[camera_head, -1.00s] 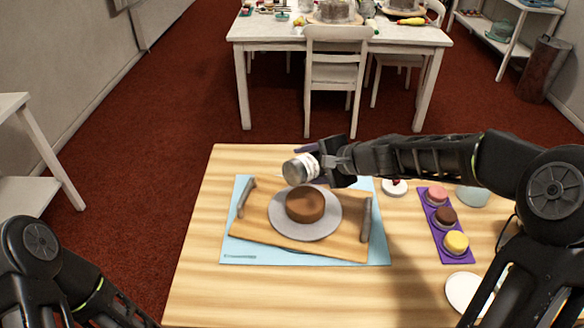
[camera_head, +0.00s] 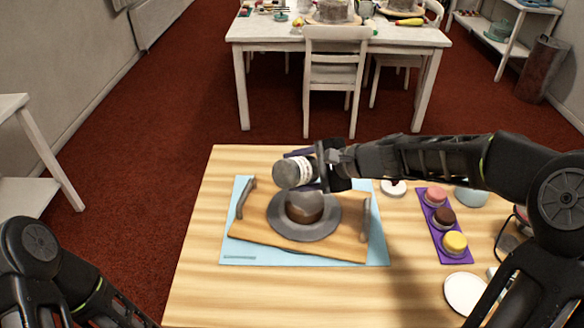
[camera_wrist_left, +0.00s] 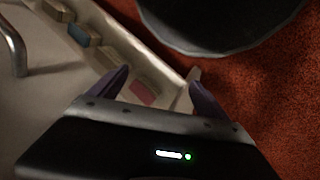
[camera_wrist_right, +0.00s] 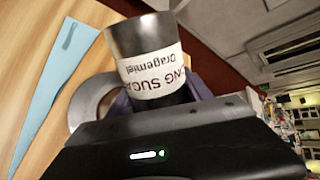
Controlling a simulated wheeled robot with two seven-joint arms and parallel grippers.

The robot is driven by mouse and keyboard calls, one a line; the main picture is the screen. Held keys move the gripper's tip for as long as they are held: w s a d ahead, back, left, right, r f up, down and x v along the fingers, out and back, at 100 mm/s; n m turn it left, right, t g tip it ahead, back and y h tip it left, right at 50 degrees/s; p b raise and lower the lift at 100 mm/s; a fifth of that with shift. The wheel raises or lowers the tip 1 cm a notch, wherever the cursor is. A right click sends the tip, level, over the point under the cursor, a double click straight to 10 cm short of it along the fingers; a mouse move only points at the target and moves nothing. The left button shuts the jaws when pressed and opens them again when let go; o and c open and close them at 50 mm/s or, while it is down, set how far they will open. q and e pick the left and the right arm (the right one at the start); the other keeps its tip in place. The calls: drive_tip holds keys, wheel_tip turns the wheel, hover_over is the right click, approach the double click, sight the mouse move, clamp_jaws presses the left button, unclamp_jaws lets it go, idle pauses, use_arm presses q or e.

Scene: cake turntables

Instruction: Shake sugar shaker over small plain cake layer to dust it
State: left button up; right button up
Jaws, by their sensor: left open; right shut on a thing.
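The sugar shaker (camera_head: 290,172), a grey cylinder with a white label, is tilted well over in my right gripper (camera_head: 318,167). The right wrist view shows the shaker (camera_wrist_right: 147,50) with its "sugar" lettering between the fingers. The small brown cake layer (camera_head: 305,212) lies below and slightly right of the shaker in the head view, apart from it. Its top looks greyish; I cannot tell shadow from sugar. It sits on a round grey plate (camera_head: 282,224). My left gripper (camera_wrist_left: 162,88) is open and empty in the left wrist view, outside the head view.
The plate is on a wooden tray (camera_head: 343,246) with two upright handles, over a light blue mat (camera_head: 237,252). To the right are a purple holder (camera_head: 437,232) with pink, brown and yellow pieces and a white plate (camera_head: 464,292). The table's front left is clear.

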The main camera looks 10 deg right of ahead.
drive_tip(key=shift+s+p+v, duration=0.2)
drive_tip(key=shift+p+v, duration=0.1)
drive_tip(key=shift+v, duration=0.9)
drive_tip(key=w, duration=0.1)
drive_tip(key=w+f, duration=0.1)
drive_tip(key=w, duration=0.1)
drive_tip(key=w+p, duration=0.1)
drive_tip(key=shift+w+f, duration=0.25)
drive_tip(key=shift+f, duration=0.1)
drive_tip(key=s+a, duration=0.4)
drive_tip(key=a, duration=0.1)
drive_tip(key=shift+r+b, duration=0.3)
drive_tip(key=shift+b, duration=0.15)
drive_tip(key=shift+s, duration=0.15)
